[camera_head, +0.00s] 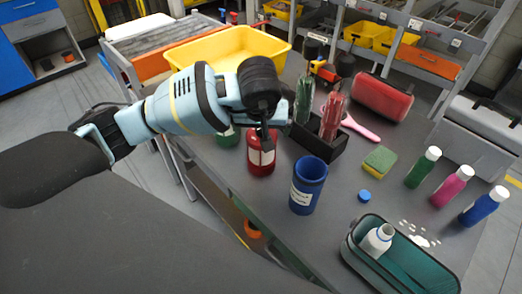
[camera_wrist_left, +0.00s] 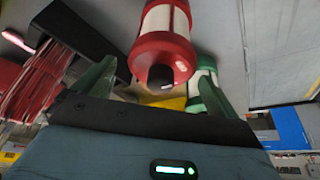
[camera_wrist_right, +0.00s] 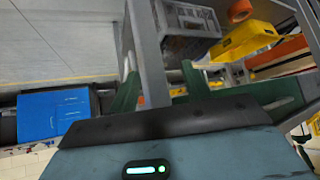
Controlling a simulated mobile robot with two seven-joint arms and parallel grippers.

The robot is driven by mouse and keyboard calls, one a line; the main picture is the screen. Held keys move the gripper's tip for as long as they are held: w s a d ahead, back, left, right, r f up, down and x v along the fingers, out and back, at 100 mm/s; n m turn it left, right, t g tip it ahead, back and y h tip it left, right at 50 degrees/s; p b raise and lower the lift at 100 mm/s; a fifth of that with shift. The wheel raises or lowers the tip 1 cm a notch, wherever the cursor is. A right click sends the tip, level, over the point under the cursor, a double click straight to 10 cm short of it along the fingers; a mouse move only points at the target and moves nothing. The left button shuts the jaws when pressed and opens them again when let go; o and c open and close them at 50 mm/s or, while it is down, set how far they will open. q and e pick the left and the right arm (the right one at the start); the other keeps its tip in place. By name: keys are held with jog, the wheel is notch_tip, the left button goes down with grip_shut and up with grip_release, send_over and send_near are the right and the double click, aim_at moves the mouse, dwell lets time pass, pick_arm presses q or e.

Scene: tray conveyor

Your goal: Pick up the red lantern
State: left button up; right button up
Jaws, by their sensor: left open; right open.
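The red lantern (camera_head: 261,157), a red cylinder with a white label, stands on the grey table in the head view, partly covered by my left gripper (camera_head: 268,138). In the left wrist view the red lantern (camera_wrist_left: 161,50) appears between the two green fingers of my left gripper (camera_wrist_left: 157,84), which is open. I cannot tell whether a finger touches it. A green lantern (camera_head: 228,137) stands just left of it and shows beside the right finger in the left wrist view (camera_wrist_left: 203,75). My right gripper (camera_wrist_right: 160,86) is open and empty; it is out of the head view.
A blue container (camera_head: 307,187) stands close, right of the red lantern. A black box (camera_head: 322,150) with red and green bundles is behind it. A yellow bin (camera_head: 228,50) sits beyond my left arm. Several bottles, a sponge (camera_head: 380,159) and a teal tray (camera_head: 440,270) are further right.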

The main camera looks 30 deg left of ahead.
pick_arm(q)
jog(key=shift+x, duration=0.9)
jog(key=shift+r, duration=0.1)
jog(key=c, duration=1.8)
pick_arm(e)
jog(key=shift+a, duration=0.1)
pick_arm(q)
jog(key=shift+r, duration=0.2)
